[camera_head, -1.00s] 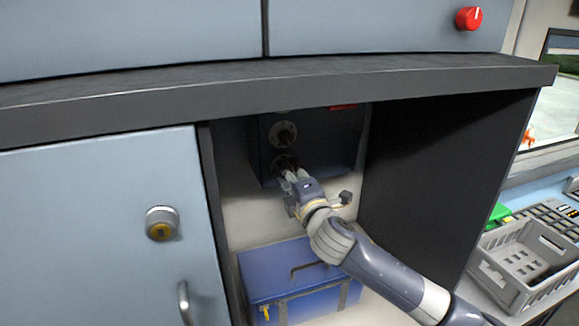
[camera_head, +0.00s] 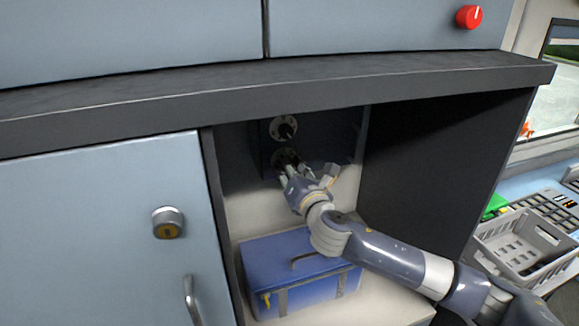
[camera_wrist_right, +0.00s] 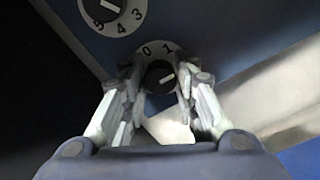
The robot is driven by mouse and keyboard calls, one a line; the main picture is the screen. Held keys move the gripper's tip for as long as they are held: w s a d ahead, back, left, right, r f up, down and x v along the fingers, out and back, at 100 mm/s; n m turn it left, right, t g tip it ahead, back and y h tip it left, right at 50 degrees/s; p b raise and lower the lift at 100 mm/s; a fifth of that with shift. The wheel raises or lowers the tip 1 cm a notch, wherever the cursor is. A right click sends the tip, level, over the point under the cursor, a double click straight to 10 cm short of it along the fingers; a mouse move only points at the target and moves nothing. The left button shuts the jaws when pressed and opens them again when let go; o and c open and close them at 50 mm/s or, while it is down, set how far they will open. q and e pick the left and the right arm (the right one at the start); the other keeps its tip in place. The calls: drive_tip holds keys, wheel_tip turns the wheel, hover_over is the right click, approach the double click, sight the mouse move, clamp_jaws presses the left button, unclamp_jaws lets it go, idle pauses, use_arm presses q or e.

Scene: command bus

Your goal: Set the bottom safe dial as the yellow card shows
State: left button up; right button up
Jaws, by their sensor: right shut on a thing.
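The dark blue safe (camera_head: 335,143) stands inside the open cabinet bay, with two dials on its front, one above the other. My right gripper (camera_head: 284,173) is at the bottom dial (camera_head: 283,157) and partly covers it. In the right wrist view, my right gripper's fingers (camera_wrist_right: 157,82) are shut on the black knob of the bottom dial (camera_wrist_right: 158,74), one on each side. The numbers 0 and 1 show on its white ring; the fingers hide most others. The upper dial (camera_head: 284,127) is free. The yellow card is not visible.
A blue case (camera_head: 290,275) with a handle stands on the bay floor below the gripper. A closed door with a round lock (camera_head: 168,222) is at left. The overhanging counter edge (camera_head: 400,80) is above. A grey basket (camera_head: 520,245) stands at right.

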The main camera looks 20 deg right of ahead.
drive_tip(key=shift+n, duration=4.2)
drive_tip(key=o, duration=1.1)
drive_tip(key=shift+c, duration=0.2)
drive_tip(key=s, duration=1.2)
drive_tip(key=shift+d, duration=0.15)
